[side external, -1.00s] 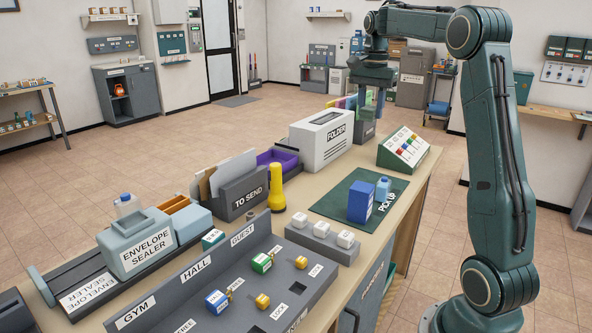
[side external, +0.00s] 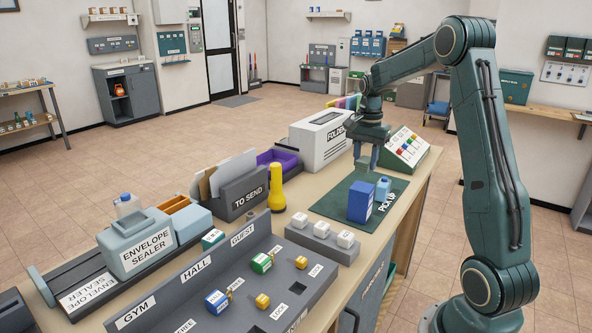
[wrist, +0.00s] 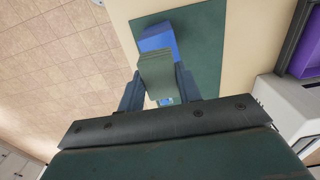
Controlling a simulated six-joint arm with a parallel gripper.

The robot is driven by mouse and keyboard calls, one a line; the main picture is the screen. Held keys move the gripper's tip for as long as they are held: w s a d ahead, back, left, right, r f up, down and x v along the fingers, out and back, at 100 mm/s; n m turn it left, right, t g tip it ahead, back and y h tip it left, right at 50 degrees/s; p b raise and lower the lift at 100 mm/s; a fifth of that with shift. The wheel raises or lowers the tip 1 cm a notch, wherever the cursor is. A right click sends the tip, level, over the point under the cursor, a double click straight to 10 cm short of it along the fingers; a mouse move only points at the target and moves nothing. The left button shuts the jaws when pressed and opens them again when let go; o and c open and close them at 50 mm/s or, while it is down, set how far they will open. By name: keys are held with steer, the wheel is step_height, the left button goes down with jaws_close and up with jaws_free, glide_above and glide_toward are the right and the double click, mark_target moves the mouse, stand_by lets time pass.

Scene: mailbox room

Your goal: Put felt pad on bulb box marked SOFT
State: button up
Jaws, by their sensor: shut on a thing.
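My gripper (side external: 365,160) hangs above the far part of the green PICK UP mat (side external: 331,204). It is shut on a flat grey-green pad (wrist: 157,72), which shows between the two fingers in the wrist view. A blue box (side external: 360,202) stands upright on the mat, in front of and below my gripper; its white side label is too small to read. In the wrist view the blue box (wrist: 155,39) lies just beyond the pad, partly hidden by it. The pad and the box look apart.
A light blue bottle (side external: 383,187) stands on the mat right beside the box. The white folder machine (side external: 318,139) and a sloped button panel (side external: 404,148) flank the mat's far end. A grey block with several white buttons (side external: 322,240) is nearer. The mat's left part is clear.

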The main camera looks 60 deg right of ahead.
mark_target(362, 186)
steer(key=shift+f, duration=0.45)
steer(key=shift+f, duration=2.15)
steer(key=shift+f, duration=0.15)
steer(key=o, duration=1)
steer(key=shift+c, duration=0.2)
step_height(362, 186, up, 12)
steer(key=shift+r, duration=0.2)
